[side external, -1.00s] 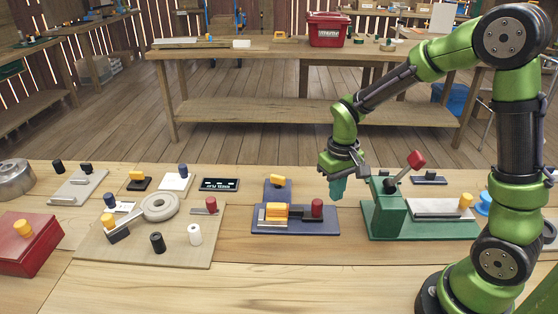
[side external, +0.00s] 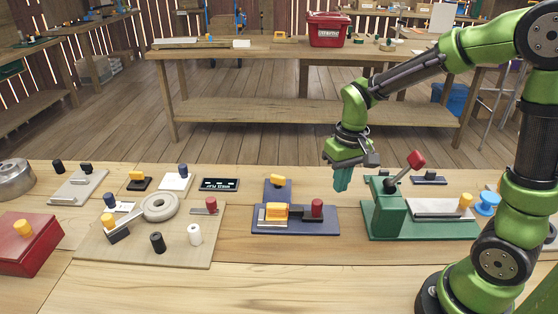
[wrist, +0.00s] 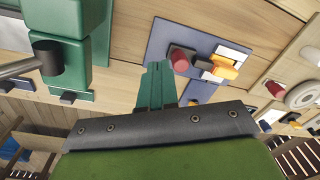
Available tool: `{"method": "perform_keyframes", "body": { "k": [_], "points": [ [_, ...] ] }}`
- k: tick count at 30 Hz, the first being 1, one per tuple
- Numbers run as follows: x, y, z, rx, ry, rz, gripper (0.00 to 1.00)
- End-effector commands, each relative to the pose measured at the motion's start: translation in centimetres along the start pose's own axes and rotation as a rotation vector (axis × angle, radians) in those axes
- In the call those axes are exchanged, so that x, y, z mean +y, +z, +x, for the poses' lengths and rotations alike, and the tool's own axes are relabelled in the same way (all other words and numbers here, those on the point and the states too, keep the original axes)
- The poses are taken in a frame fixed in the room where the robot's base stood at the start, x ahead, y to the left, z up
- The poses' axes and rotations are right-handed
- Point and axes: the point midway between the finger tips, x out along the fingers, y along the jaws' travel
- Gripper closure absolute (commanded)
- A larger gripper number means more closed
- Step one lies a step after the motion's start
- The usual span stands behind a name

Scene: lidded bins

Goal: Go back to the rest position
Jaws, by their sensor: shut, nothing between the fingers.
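My gripper (side external: 342,179) hangs in the air above the back of the workbench, between the blue board and the green fixture. Its teal fingers are shut together, point down, and hold nothing. In the wrist view the closed fingers (wrist: 155,86) show at the middle, with the blue board beyond them. The blue board (side external: 262,230) carries a yellow block (side external: 277,211) and a red knob (side external: 317,207). The green fixture (side external: 390,222) with a red-tipped lever (side external: 415,161) stands to the right of the gripper.
A beige board (side external: 140,248) with a grey ring (side external: 160,207) and several pegs lies at left. A red box (side external: 25,250) sits at the far left. A blue knob (side external: 487,203) is near my arm. The front of the bench is clear. A second table (side external: 220,51) stands behind.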

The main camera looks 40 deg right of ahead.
Motion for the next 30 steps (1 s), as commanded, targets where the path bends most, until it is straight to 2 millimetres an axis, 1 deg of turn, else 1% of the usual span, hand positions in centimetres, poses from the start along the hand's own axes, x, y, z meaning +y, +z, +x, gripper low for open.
{"method": "perform_keyframes", "body": {
  "k": [1,3,9,12,15,18,21,30],
  "points": [
    [-0.4,0.8,-1.3,0.037,-0.026,0.010,1.00],
    [-0.8,2.1,-3.0,0.094,-0.067,0.027,1.00],
    [-1.9,6.1,-7.6,0.273,-0.190,0.054,1.00],
    [-2.2,7.9,-9.2,0.355,-0.244,0.056,1.00],
    [-2.4,9.2,-10.5,0.422,-0.286,0.054,1.00],
    [-2.5,10.0,-11.5,0.471,-0.311,0.045,1.00],
    [-2.5,10.3,-12.2,0.501,-0.322,0.038,1.00],
    [-2.5,10.3,-12.5,0.510,-0.325,0.035,1.00]
  ]
}}
